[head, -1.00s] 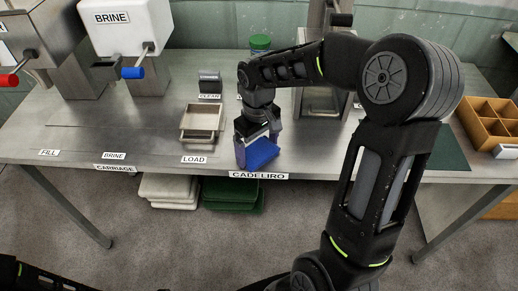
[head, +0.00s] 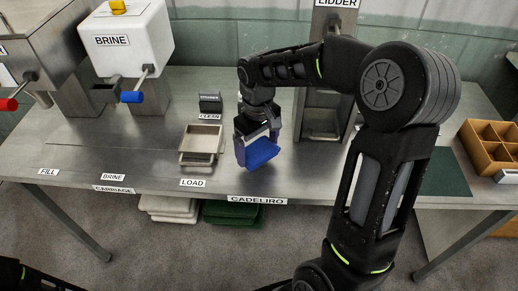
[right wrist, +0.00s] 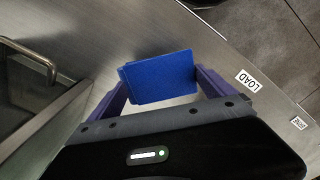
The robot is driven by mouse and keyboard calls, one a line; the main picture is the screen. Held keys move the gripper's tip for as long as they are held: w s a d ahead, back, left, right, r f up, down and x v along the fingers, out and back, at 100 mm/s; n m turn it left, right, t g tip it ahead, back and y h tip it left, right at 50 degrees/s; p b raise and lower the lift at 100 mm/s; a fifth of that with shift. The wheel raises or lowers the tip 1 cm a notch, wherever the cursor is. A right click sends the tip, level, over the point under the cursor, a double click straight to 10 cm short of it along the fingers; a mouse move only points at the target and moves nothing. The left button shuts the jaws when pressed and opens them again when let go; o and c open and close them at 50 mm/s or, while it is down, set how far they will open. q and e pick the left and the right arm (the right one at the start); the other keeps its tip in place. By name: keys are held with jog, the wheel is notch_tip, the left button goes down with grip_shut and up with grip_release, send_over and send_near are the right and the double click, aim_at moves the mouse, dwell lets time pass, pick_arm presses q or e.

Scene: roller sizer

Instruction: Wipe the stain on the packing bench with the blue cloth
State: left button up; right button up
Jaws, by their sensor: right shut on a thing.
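The blue cloth (head: 262,153) is a folded pad held in my right gripper (head: 257,138) over the steel packing bench (head: 115,150). It is right of the small load tray and behind the CADELIRO label. In the right wrist view the cloth (right wrist: 160,76) sits between the two purple fingers of the right gripper (right wrist: 163,84), which are shut on it. I cannot tell whether the cloth touches the bench. No stain shows clearly; the area under the cloth is hidden. My left gripper is out of view.
The load tray (head: 184,158) and a small dark block (head: 210,102) stand left of the gripper. The lidder machine (head: 322,125) is close behind right. The brine machine (head: 133,45) is back left, a divided box (head: 485,150) far right. The bench's front left is clear.

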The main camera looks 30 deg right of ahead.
jog(key=shift+w+d+r+p, duration=0.15)
jog(key=shift+r+p, duration=0.4)
jog(key=shift+r, duration=0.4)
jog(key=shift+r+p, duration=0.8)
jog(key=shift+r, duration=0.35)
